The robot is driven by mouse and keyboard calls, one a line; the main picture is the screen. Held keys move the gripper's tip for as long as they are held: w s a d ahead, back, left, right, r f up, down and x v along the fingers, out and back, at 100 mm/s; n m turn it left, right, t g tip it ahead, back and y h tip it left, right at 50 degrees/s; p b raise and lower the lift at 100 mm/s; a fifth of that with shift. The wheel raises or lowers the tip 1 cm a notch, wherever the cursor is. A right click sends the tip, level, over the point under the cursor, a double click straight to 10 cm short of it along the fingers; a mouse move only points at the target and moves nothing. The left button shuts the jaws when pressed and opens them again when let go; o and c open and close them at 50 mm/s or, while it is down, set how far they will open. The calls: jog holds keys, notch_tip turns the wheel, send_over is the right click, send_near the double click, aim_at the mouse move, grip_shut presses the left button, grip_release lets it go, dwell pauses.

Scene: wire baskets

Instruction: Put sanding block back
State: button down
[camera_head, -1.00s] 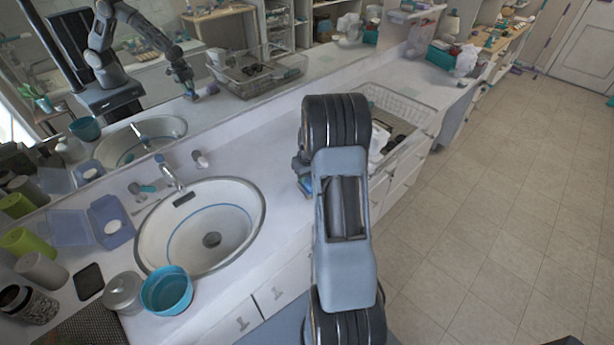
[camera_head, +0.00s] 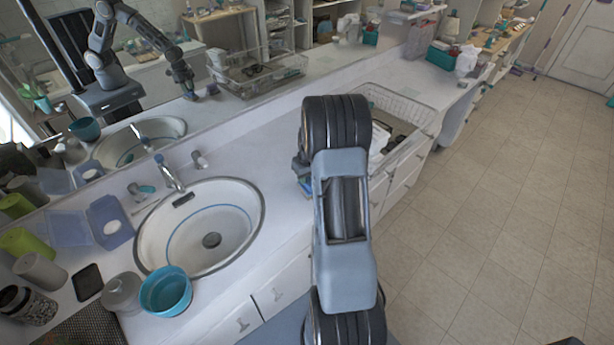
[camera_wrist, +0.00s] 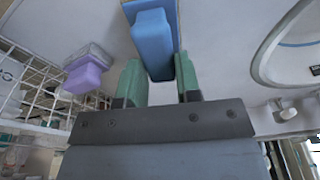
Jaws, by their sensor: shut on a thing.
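The blue sanding block (camera_wrist: 152,40) is between the green fingers of my gripper (camera_wrist: 158,72) in the wrist view, and the gripper is shut on it. A flat blue part with a tan edge shows at its far end, over the white counter. In the head view only a small blue piece of the block (camera_head: 304,186) shows left of my arm, low at the counter; my arm hides my gripper's fingers there. I cannot tell whether the block touches the counter. The white wire basket (camera_head: 408,104) stands to the right on the counter, and its wires also show at the left of the wrist view (camera_wrist: 45,88).
A purple block (camera_wrist: 84,76) lies beside the basket wires in the wrist view. The sink (camera_head: 228,190) with its faucet (camera_head: 170,174) is to the left. A teal bowl (camera_head: 166,292) stands at the counter's front. Counter between sink and my arm is clear.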

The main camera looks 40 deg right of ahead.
jog(key=shift+f+b, duration=0.5)
jog(key=shift+f, duration=0.1)
dwell(0.3)
jog(key=c, duration=0.7)
grip_release()
jog(key=shift+c, duration=0.2)
jog(key=shift+r, duration=0.2)
jog(key=shift+s+a+r+p, duration=0.1)
jog(key=shift+s+r+p, duration=0.1)
jog(key=shift+r+p, duration=0.85)
jog(key=shift+s+d+r+p, duration=0.1)
jog(key=shift+s+r+p, duration=0.3)
jog(key=shift+r, duration=1.1)
jog(key=shift+s+a+r+p, duration=0.1)
jog(key=shift+r+p, duration=0.8)
jog(key=shift+r, duration=0.35)
notch_tip(320, 180, up, 14)
jog(key=s+b, duration=0.2)
jog(key=shift+a+f, duration=0.15)
jog(key=shift+f, duration=0.05)
